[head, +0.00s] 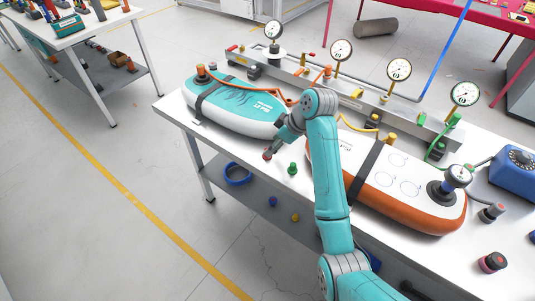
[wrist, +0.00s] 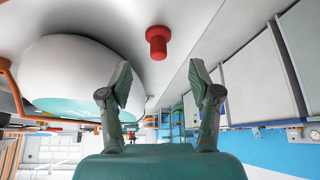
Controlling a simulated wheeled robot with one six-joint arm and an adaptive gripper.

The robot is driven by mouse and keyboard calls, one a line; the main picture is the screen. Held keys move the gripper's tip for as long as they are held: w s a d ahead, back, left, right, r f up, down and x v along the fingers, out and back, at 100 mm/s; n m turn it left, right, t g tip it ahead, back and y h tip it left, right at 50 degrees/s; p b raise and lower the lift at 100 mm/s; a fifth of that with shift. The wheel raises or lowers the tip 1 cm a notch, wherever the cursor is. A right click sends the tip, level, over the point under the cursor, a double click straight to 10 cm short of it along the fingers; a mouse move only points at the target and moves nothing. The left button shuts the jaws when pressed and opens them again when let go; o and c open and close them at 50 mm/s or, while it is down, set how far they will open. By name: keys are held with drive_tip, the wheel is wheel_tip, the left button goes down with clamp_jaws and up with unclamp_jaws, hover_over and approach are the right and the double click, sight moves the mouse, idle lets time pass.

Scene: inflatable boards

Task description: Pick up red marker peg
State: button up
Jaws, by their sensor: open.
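The red marker peg (wrist: 158,42) stands on the white tabletop in the wrist view, with a wide round flange at one end. It lies just beyond my fingertips, in line with the gap between them, and nothing is held. My gripper (wrist: 160,82) is open, its two fingers spread apart. In the head view my gripper (head: 280,146) is low over the front of the table, beside the teal and white inflatable board (head: 228,108). A small reddish bit of the peg (head: 267,156) shows there by the fingers, which partly obscure it.
A green peg (head: 292,168) stands to the right on the table. An orange and white board (head: 428,210) lies further right. A manifold with several gauges (head: 341,50) runs along the back. A blue ring (head: 237,180) is below the table's front edge.

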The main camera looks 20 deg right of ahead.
drive_tip(key=shift+x, duration=2.7)
clamp_jaws()
